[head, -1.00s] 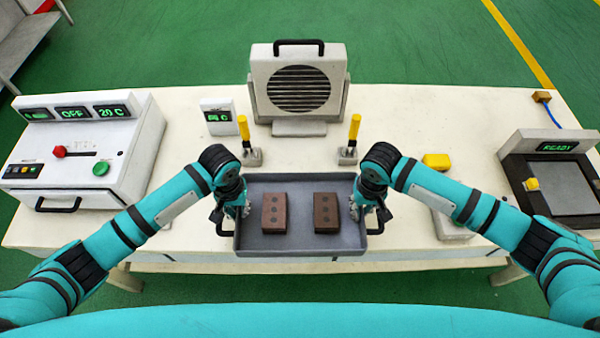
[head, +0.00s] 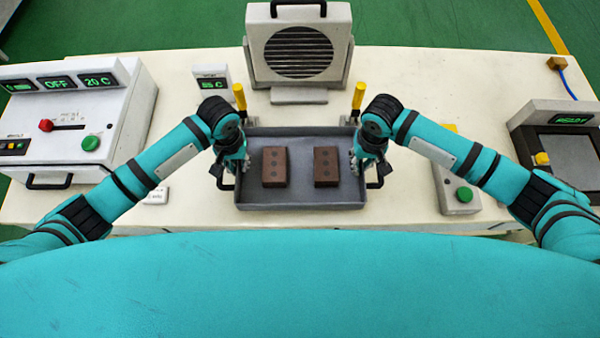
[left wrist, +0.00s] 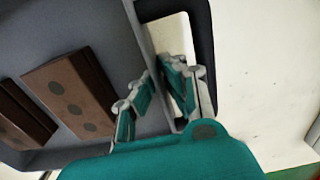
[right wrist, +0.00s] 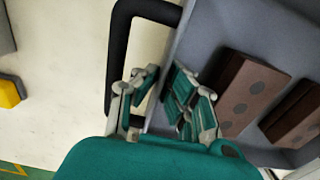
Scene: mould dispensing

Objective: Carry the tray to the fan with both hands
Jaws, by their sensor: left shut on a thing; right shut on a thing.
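The grey tray (head: 300,204) holds two brown moulds (head: 274,167) (head: 327,167) with dark round spots, side by side. It is at the front middle of the table, in front of the fan (head: 299,45). My left gripper (head: 232,165) is shut on the tray's left side; its fingers straddle the wall in the left wrist view (left wrist: 160,95). My right gripper (head: 368,165) is shut on the right side, close to the dark handle (right wrist: 122,50). I cannot tell whether the tray clears the table top.
Two yellow-handled levers (head: 240,97) (head: 358,97) stand near the tray's far corners, before the fan. A control box (head: 75,120) is at the left, a green-button box (head: 460,190) and a dark-plated station (head: 560,150) at the right. Bare table lies between the levers.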

